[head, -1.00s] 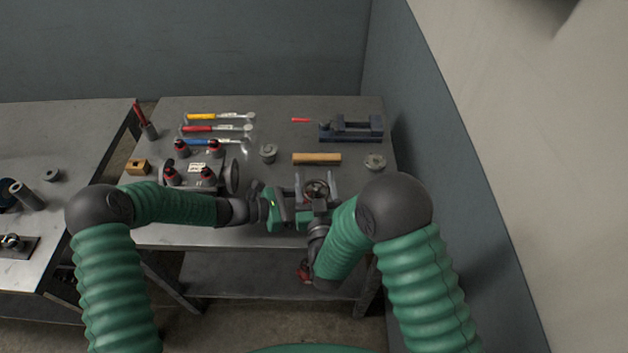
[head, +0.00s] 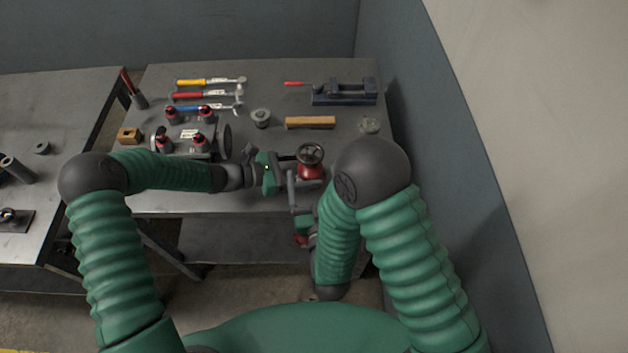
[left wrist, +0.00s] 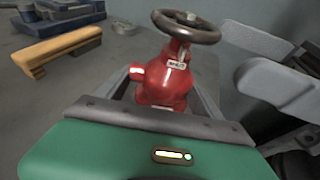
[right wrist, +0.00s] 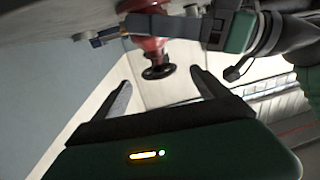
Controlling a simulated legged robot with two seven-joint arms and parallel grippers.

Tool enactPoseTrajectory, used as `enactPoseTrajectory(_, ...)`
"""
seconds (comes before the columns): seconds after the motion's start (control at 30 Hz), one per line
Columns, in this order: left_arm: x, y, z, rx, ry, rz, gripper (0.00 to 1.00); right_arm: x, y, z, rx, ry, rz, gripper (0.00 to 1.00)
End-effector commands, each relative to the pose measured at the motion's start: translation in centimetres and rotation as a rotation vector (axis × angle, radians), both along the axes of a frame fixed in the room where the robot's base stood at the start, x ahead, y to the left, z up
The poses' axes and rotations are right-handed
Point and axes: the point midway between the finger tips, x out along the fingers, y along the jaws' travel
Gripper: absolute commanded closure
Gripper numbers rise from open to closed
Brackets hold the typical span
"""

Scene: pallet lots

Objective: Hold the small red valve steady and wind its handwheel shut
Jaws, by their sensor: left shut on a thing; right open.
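The small red valve (head: 311,172) is upright near the bench's front edge, its dark handwheel (head: 311,153) on top. My left gripper (head: 301,171) reaches in from the left and is shut on the valve's body. The left wrist view shows the red body (left wrist: 165,82) and handwheel (left wrist: 187,25) close up; the valve's foot is hidden by the gripper. My right gripper (right wrist: 161,82) is open and empty at the bench's front side, pointing at the valve. The right wrist view shows the handwheel (right wrist: 158,72) beyond the fingertips, apart from them.
Several coloured-handled tools (head: 206,95) and a holder with red-topped parts (head: 190,133) are at the left. A wall stands close on the right.

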Motion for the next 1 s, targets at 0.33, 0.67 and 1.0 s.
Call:
enactPoseTrajectory(0.33, 0.0, 0.0, 0.0, -0.001, 0.0, -0.001, 0.46, -1.8, -0.2, 0.0, -0.001, 0.0, 0.0, 0.16)
enactPoseTrajectory(0.67, 0.0, 0.0, 0.0, -0.001, 0.0, -0.001, 0.01, -1.8, -0.2, 0.0, -0.001, 0.0, 0.0, 0.16)
enactPoseTrajectory(1.0, -0.1, 0.8, 0.2, 0.0, -0.001, 0.003, 0.0, -1.7, -0.2, 0.0, -0.001, 0.0, 0.0, 0.16)
